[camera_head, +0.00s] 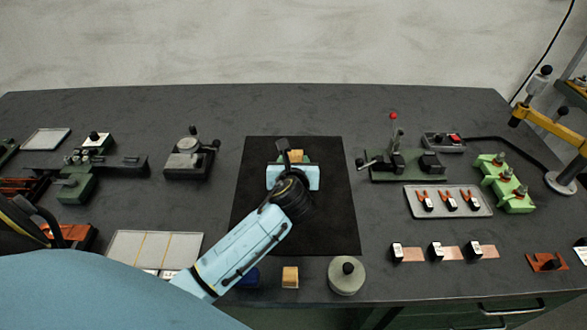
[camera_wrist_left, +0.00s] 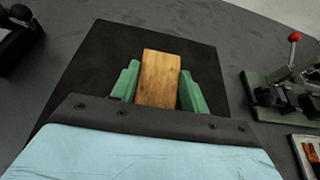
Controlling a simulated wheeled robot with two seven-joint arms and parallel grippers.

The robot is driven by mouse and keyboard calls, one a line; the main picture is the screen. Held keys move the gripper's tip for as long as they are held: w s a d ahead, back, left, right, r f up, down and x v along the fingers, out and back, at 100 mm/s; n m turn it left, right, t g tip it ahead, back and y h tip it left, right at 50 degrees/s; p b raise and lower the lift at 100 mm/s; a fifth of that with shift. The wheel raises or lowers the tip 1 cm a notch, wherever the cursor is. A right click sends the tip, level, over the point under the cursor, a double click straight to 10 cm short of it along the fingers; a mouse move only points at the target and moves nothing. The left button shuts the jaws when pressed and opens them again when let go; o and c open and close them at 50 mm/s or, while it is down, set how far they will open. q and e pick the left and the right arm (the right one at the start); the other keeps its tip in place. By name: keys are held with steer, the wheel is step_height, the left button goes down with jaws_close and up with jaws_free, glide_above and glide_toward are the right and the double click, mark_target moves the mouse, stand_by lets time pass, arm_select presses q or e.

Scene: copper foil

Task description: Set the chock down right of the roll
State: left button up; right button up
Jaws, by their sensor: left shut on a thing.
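My left gripper (camera_head: 293,170) is shut on a wooden chock (camera_head: 296,155) over the far part of the black mat (camera_head: 330,225). In the left wrist view the chock (camera_wrist_left: 158,78) sits between the green fingers of my gripper (camera_wrist_left: 160,85), its far end sticking out past them. I cannot tell whether the chock touches the mat. A second wooden block (camera_head: 290,277) stands near the front edge of the table. I cannot make out a roll in either view; my arm covers part of the mat. My right gripper is not in view.
A grey round weight with a black knob (camera_head: 346,277) stands at the front edge. A green lever device (camera_head: 405,165) and a tray of orange-handled tools (camera_head: 448,201) lie right of the mat. A pale tray (camera_head: 155,246) is at left. The mat's right part is clear.

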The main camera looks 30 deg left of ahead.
arm_select(q)
steer(key=shift+f, duration=0.7)
steer(key=shift+f, duration=0.1)
steer(key=o, duration=1)
steer(key=shift+o, duration=0.2)
